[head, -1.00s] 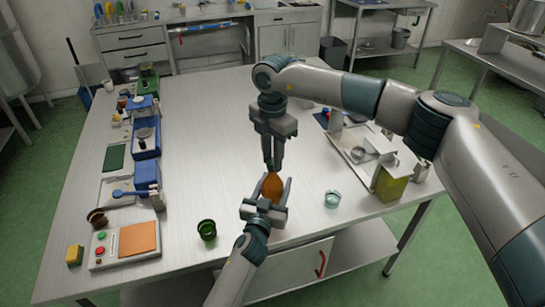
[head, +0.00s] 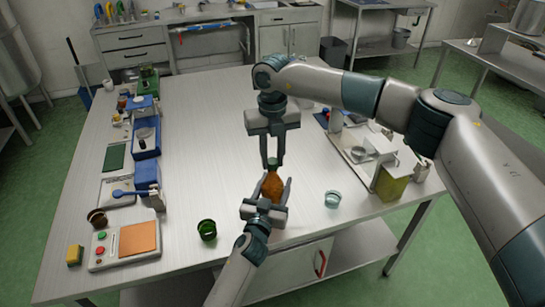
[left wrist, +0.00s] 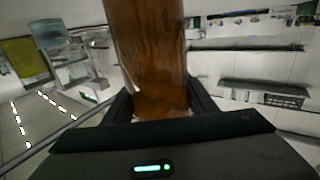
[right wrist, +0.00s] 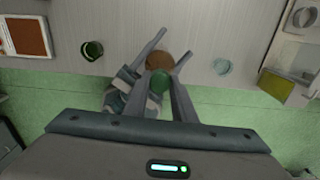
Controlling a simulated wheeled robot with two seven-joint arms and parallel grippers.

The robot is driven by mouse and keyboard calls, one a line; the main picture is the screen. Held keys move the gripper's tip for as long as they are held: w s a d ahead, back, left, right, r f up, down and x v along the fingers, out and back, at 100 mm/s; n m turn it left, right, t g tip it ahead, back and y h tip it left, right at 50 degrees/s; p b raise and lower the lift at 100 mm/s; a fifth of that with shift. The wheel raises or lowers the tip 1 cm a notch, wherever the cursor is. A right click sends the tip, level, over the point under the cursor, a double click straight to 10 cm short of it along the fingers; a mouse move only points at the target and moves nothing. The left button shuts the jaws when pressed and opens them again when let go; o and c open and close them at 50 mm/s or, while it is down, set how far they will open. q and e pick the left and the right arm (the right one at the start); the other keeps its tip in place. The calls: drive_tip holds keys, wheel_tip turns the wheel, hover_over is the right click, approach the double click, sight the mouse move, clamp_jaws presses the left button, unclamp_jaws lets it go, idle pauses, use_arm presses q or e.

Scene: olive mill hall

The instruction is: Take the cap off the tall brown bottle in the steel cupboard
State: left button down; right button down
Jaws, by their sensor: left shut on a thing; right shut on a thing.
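The brown bottle (head: 272,187) stands upright above the front part of the steel table, between the fingers of my left gripper (head: 274,186). The left gripper is shut on its body; the bottle fills the jaws in the left wrist view (left wrist: 150,60). A green cap (right wrist: 158,84) is at the bottle's top. My right gripper (head: 273,162) points down from above and is shut on the cap. In the right wrist view the cap covers part of the bottle (right wrist: 185,60). I cannot tell whether the cap still touches the neck.
A green cup (head: 207,230) stands left of the bottle and a clear glass (head: 332,199) right. A cabinet door (head: 290,270) with a red handle is below the table's front edge. Trays and tools line the left side; a yellow-green container (head: 390,184) stands right. The table's middle is clear.

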drive_tip(key=n, duration=1.1)
drive_tip(key=shift+n, duration=0.4)
drive_tip(key=n, duration=0.5)
drive_tip(key=shift+n, duration=0.4)
drive_tip(key=n, duration=0.5)
drive_tip(key=shift+r+n, duration=0.1)
drive_tip(key=shift+n, duration=0.2)
drive_tip(key=shift+r, duration=0.25)
drive_tip(key=shift+r, duration=0.75)
drive_tip(key=shift+r, duration=0.15)
